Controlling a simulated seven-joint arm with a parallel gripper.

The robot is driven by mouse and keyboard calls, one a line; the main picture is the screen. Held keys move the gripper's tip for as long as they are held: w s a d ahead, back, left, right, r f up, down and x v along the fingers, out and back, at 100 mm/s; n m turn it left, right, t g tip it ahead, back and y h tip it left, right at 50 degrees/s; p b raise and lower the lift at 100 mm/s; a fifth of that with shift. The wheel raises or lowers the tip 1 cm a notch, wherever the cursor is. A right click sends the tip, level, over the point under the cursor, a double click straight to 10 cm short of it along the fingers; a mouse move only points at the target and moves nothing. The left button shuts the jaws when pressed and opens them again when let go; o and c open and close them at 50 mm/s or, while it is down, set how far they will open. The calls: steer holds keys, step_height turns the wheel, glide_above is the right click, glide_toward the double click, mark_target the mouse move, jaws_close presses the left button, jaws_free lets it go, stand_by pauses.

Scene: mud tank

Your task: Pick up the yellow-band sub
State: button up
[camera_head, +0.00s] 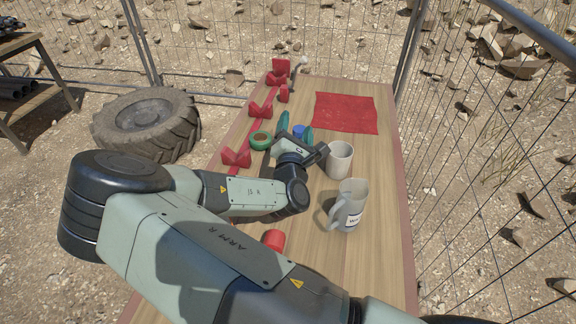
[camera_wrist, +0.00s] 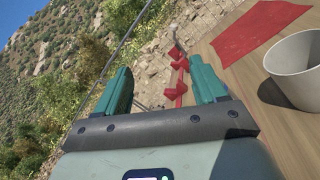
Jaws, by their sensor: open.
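I cannot make out a sub with a yellow band in either view; my arm covers part of the table. My gripper (camera_head: 296,125) is above the middle of the table, left of the white cup, with its teal fingers apart. In the wrist view the fingers (camera_wrist: 160,78) are spread, with nothing held between them. A small blue thing (camera_head: 298,131) shows between the fingers in the head view, but it looks to be on the table beyond. A red cylinder (camera_head: 273,240) lies on the near part of the table, partly hidden by my arm.
Red V-shaped rests (camera_head: 236,157) line the left edge. A red cloth (camera_head: 345,113) lies on the far table (camera_head: 385,230). Wire fencing stands beyond.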

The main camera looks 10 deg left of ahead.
steer(key=s+d+f+n+g+y, duration=0.1)
steer(key=s+f+n+y, duration=0.1)
steer(key=s+f+n, duration=0.2)
steer(key=s+d+f+n+g+y, duration=0.1)
steer(key=s+f+n+y, duration=0.1)
steer(key=s+f+n, duration=0.1)
steer(key=s+d+f+n+g+y, duration=0.1)
steer(key=s+f+n, duration=0.3)
steer(key=s, duration=0.1)
steer(key=shift+s+f+n+y, duration=0.3)
steer(key=shift+y, duration=0.1)
steer(key=x, duration=1)
steer(key=shift+w+a, duration=0.2)
jaws_close()
